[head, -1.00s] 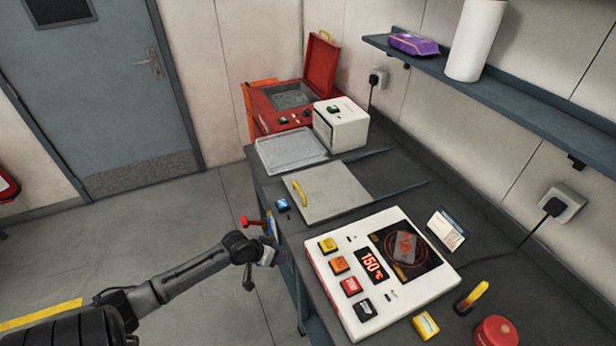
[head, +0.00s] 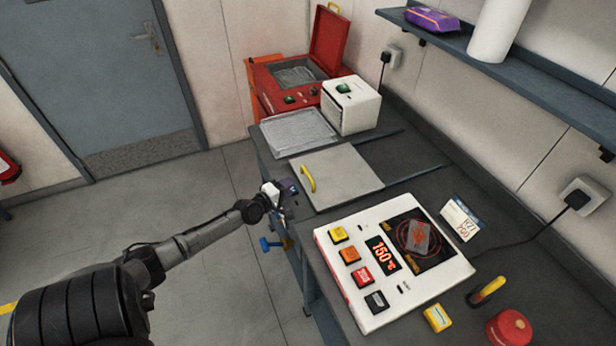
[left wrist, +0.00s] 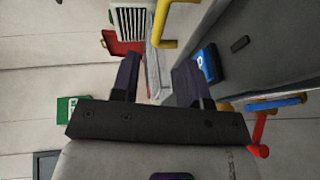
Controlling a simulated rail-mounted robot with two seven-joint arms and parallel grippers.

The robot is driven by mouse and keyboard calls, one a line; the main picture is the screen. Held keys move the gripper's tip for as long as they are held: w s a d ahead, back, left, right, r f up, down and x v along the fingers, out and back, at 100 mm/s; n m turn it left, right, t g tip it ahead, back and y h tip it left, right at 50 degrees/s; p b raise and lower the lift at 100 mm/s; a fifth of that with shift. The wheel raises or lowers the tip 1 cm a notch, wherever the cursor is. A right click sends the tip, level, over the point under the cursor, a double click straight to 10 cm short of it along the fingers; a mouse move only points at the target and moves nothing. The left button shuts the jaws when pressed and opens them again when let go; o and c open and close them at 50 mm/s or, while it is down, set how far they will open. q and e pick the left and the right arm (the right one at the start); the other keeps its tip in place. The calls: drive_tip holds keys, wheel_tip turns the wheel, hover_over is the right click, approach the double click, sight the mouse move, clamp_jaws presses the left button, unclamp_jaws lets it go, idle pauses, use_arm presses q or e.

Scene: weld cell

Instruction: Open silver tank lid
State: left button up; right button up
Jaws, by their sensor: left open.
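The silver tank lid (head: 345,180) is a flat grey square, closed on the bench top, with a yellow handle (head: 308,178) along its left side. My left gripper (head: 286,190) is open and empty at the bench's front edge, just left of and nearer than the handle, apart from it. In the left wrist view the two dark fingers (left wrist: 158,78) are spread, with the yellow handle (left wrist: 164,28) beyond them near the top. My right gripper is not in view.
A blue button (left wrist: 206,62) sits beside the fingers. Red and blue valve handles (left wrist: 262,130) stick out below the bench edge. A white control panel (head: 335,270), a white box (head: 350,112), a silver tray (head: 298,133) and a red tank with raised lid (head: 328,45) surround the lid.

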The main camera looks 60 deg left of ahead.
sight(307, 176)
use_arm(q)
drive_tip(key=b+x, duration=0.3)
drive_tip(key=x, duration=0.5)
drive_tip(key=shift+w+f, duration=0.15)
drive_tip(key=shift+w, duration=0.1)
drive_tip(key=shift+b+x, duration=0.4)
drive_tip(key=shift+x, duration=0.45)
drive_tip(key=shift+w+a, duration=0.1)
drive_tip(key=shift+w, duration=0.05)
clamp_jaws()
